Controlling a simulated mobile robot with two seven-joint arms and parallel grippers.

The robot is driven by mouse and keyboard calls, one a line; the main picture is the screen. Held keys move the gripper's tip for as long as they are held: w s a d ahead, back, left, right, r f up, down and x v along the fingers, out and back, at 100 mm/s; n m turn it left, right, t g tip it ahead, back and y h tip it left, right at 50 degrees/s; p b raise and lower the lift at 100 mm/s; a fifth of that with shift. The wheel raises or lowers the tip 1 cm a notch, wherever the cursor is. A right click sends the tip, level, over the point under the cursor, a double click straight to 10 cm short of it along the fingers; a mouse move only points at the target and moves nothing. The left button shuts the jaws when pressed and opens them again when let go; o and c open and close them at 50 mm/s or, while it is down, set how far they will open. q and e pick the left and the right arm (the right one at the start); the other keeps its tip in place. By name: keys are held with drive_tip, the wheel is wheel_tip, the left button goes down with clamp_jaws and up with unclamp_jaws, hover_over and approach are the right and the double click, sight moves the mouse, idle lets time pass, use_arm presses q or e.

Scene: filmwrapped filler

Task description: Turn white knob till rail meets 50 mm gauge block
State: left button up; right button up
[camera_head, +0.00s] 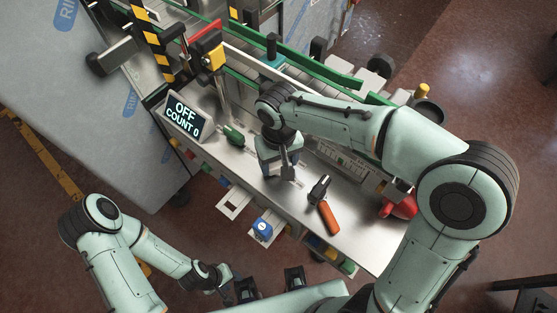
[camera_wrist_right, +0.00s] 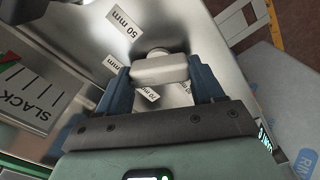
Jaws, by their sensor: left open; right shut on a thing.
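My right gripper (camera_head: 282,168) reaches down over the steel worktop. Its blue fingers (camera_wrist_right: 166,80) are shut on a pale grey block (camera_wrist_right: 160,69) in the right wrist view. The block looks like a gauge block, but no size is legible on it. A "50 mm" label (camera_wrist_right: 123,24) lies on the worktop beside it, with several other mm labels near. Green guide rails (camera_head: 315,68) run along the conveyor behind my right arm. I cannot make out the white knob; my right arm covers part of the machine. My left gripper (camera_head: 229,284) is open, low in front of the worktop.
On the worktop (camera_head: 345,235) lie a green-handled tool (camera_head: 234,135) and an orange-handled tool (camera_head: 327,210). A display (camera_head: 183,118) reads OFF, COUNT 0. A "SLACK" scale (camera_wrist_right: 30,100) shows in the wrist view.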

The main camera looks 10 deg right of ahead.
sight(280, 163)
drive_tip(key=m, duration=0.5)
drive_tip(key=shift+s+f+m+b, duration=0.1)
drive_tip(key=shift+f+m+b, duration=0.1)
drive_tip(key=shift+m+b, duration=0.15)
drive_tip(key=m, duration=0.4)
drive_tip(key=shift+d+m+b, duration=0.1)
drive_tip(key=shift+m+b, duration=0.2)
drive_tip(key=shift+m, duration=0.05)
drive_tip(key=o, duration=1)
drive_tip(key=shift+o, duration=0.2)
drive_tip(key=shift+r, duration=0.1)
drive_tip(key=shift+r, duration=0.1)
wheel_tip(280, 163, up, 13)
drive_tip(key=p, duration=0.2)
